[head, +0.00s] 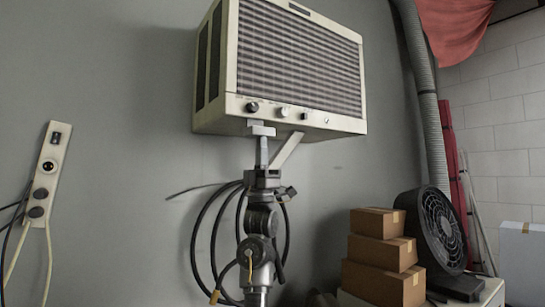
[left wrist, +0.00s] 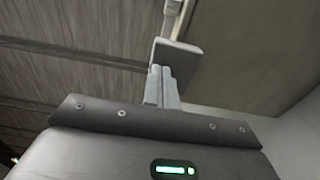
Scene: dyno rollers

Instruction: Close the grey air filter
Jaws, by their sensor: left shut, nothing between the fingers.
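The air filter is a pale box with a grey louvred grille (head: 300,58) and several knobs along its lower front, mounted high on the wall in the head view. The grille lies flush in its frame as far as I can see. My left gripper (head: 262,150) points up beneath the box, its fingers shut and empty. The plate also shows under the box's front edge in the head view (head: 262,129). I cannot tell whether they touch. My right gripper is out of view.
A pale diagonal bracket (head: 287,150) runs under the box, close to my left gripper. A power strip (head: 47,172) hangs on the left wall. Cardboard boxes (head: 382,252), a black fan (head: 438,230) and a ribbed duct (head: 420,80) stand at the right.

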